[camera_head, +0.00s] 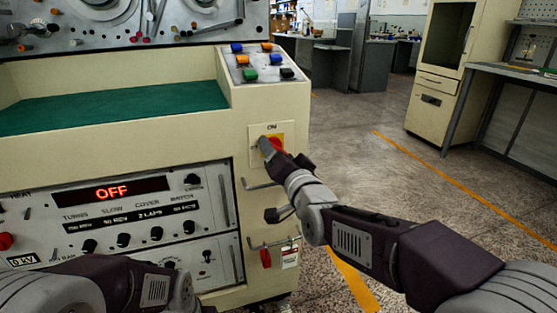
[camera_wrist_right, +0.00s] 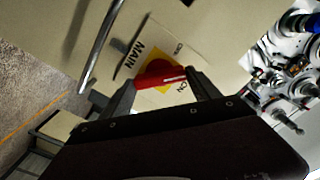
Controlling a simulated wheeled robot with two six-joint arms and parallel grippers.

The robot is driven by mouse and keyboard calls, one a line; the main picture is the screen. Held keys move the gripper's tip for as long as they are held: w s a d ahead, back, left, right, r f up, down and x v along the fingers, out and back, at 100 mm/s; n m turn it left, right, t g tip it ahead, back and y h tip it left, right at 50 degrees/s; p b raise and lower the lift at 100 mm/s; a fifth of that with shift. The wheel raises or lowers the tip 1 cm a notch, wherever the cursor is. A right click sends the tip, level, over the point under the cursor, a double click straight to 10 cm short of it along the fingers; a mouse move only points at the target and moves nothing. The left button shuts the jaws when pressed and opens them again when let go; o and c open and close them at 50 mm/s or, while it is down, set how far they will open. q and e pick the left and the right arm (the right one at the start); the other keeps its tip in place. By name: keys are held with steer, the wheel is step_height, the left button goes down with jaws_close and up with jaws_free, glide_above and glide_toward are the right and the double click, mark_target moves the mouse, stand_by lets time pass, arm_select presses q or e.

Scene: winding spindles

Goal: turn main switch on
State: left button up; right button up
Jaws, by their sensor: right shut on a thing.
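The main switch (camera_head: 276,144) is a red knob on a yellow square, set in a pale plate on the right part of the cream machine front. "ON" is printed at the top of the plate. My right gripper (camera_head: 270,147) is at the switch and partly covers it. In the right wrist view the red knob (camera_wrist_right: 160,75) lies between the two fingers of my right gripper (camera_wrist_right: 163,88), which is shut on it. "MAIN" is readable beside the yellow square. The red display (camera_head: 111,191) reads "OFF". Only part of my left arm shows at the bottom left; its gripper is out of view.
A panel of coloured buttons (camera_head: 262,62) sits above the switch. A metal handle (camera_head: 262,184) sticks out below it, and a red padlock (camera_head: 265,257) hangs lower down. A green mat (camera_head: 115,105) covers the machine's shelf. Open floor (camera_head: 350,120) lies to the right.

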steer(key=shift+f+m+b, duration=0.15)
steer(key=shift+m+b, duration=3.2)
steer(key=shift+m, duration=1.45)
steer(key=o, duration=1.4)
